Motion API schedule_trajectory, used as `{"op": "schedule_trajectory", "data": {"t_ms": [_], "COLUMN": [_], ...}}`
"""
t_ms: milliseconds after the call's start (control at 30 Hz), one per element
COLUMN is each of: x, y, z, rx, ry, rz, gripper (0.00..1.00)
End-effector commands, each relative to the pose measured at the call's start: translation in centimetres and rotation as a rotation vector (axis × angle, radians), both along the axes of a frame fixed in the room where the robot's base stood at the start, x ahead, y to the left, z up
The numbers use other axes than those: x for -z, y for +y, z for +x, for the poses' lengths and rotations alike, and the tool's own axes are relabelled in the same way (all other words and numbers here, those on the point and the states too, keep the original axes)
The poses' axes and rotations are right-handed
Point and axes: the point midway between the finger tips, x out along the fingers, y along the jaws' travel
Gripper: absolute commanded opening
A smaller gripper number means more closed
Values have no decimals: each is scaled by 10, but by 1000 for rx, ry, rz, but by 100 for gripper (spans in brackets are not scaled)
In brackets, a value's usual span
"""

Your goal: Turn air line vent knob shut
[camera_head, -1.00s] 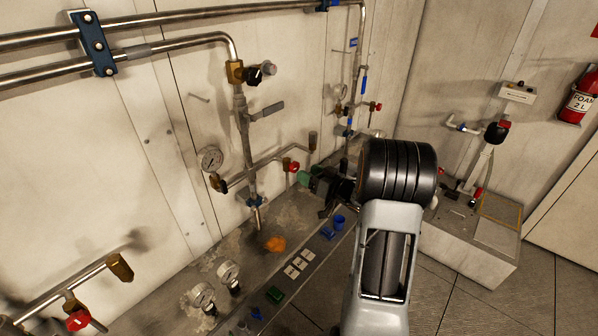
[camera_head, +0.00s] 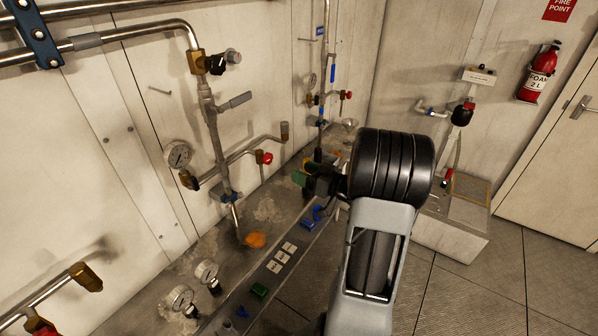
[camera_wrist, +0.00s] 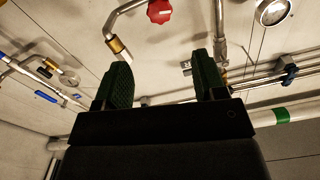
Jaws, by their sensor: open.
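I cannot tell for sure which knob is the air line vent knob. A red knob (camera_head: 263,157) sits on the horizontal branch pipe right of the round gauge. A red knob (camera_wrist: 160,11) also shows at the top of the wrist view, beyond the gap between my fingers. A black knob (camera_head: 217,64) sits on the brass valve higher up the pipe. My gripper (camera_head: 301,179) has green finger pads and is right of and slightly below the red branch knob in the head view. In the wrist view my gripper (camera_wrist: 162,80) is open and empty, apart from the knob.
A grey lever (camera_head: 235,102) sticks out from the vertical pipe. A wall gauge (camera_head: 178,154) is to its left. Two small gauges (camera_head: 207,272), an orange patch (camera_head: 255,240) and labels (camera_head: 282,258) are on the ledge. Another pipe end (camera_head: 86,277) juts out at lower left. Floor is open at right.

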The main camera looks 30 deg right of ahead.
Motion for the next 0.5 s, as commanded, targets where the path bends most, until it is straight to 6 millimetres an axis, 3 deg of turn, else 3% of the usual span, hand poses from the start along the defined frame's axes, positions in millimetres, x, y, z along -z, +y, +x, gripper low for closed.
{"op": "schedule_trajectory", "data": {"t_ms": [67,233,500], "x": [10,7,1], "y": [-4,-7,7], "z": [3,7,31], "rx": [-24,-72,-87], "ry": [-58,-167,-190], "rz": [-113,-323,-367], "gripper": [64,64,64]}}
